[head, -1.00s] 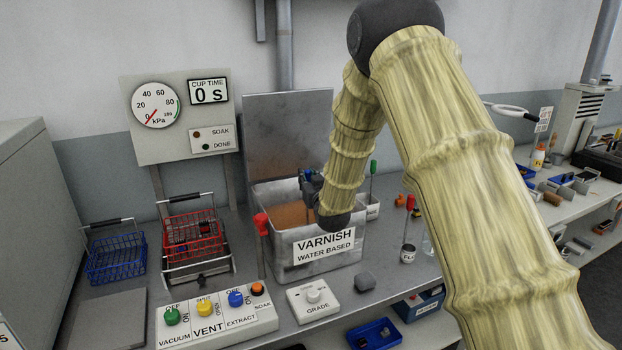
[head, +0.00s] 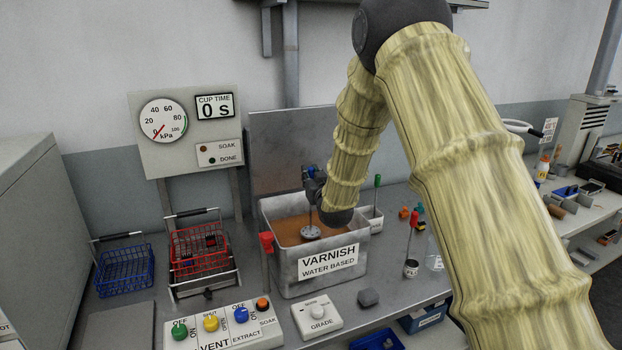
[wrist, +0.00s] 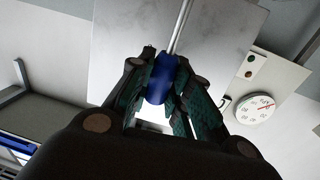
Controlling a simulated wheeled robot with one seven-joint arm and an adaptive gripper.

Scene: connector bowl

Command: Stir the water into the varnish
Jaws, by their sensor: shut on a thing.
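The varnish tank (head: 287,270) is an open grey metal box labelled "VARNISH WATER BASED", holding brown-orange varnish (head: 286,232). My gripper (head: 313,178) is above the tank and shut on the blue handle of a stirrer (wrist: 161,79). In the head view the stirrer's thin rod hangs down to a round perforated metal disc (head: 310,232) at the varnish surface. I cannot tell whether the disc is in the varnish or just above it. In the wrist view the blue handle sits between the dark green finger pads, with the metal rod running upward in the picture.
A red wire basket (head: 199,252) and a blue wire basket (head: 125,269) stand left of the tank. Small cups, one with a red-handled tool (head: 413,250), stand right. A metal plate rises behind the tank.

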